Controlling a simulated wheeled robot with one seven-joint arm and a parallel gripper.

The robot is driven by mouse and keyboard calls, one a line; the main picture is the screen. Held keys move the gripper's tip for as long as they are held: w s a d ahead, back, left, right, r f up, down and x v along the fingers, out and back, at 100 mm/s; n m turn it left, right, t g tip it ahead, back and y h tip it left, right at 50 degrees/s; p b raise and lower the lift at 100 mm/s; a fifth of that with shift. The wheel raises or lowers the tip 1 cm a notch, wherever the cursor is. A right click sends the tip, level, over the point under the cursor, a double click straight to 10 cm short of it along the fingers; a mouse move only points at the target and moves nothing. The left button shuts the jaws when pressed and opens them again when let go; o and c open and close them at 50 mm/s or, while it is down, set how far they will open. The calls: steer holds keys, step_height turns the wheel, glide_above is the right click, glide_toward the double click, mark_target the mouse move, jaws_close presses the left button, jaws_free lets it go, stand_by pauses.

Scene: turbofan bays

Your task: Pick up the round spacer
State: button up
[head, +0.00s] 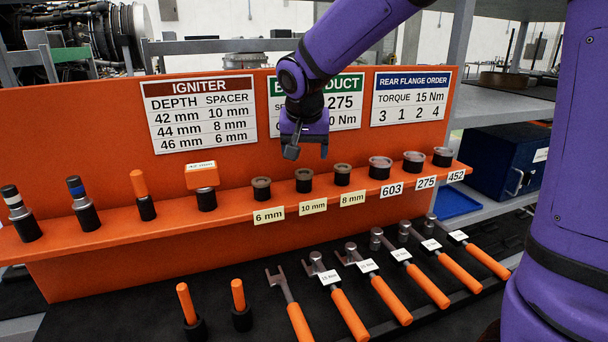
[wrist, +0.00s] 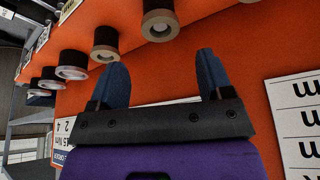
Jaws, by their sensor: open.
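Three small round spacers stand in black holders on the orange shelf in the head view: one above the 6 mm label (head: 261,184), one above the 10 mm label (head: 304,174), one above the 8 mm label (head: 342,168). My gripper (head: 304,150) hangs above and behind them, in front of the middle sign, pointing down and touching none. In the wrist view, its two blue fingers (wrist: 162,78) are spread with nothing between them. Two small pale rings in holders, one near the top (wrist: 160,22) and one left of it (wrist: 105,48), show beyond the fingers.
Larger rings (head: 380,162) stand right of the spacers, labelled 603, 275 and 452. Igniters (head: 82,205) and an orange block (head: 202,176) stand to the left. Wrenches (head: 385,300) lie on the dark lower surface. The orange back panel (head: 110,150) carries signs behind my gripper.

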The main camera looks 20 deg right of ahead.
mark_target(304, 174)
steer(key=x, duration=0.5)
steer(key=shift+s+a, duration=0.2)
steer(key=shift+a, duration=0.05)
steer(key=shift+c, duration=0.2)
steer(key=c, duration=1.1)
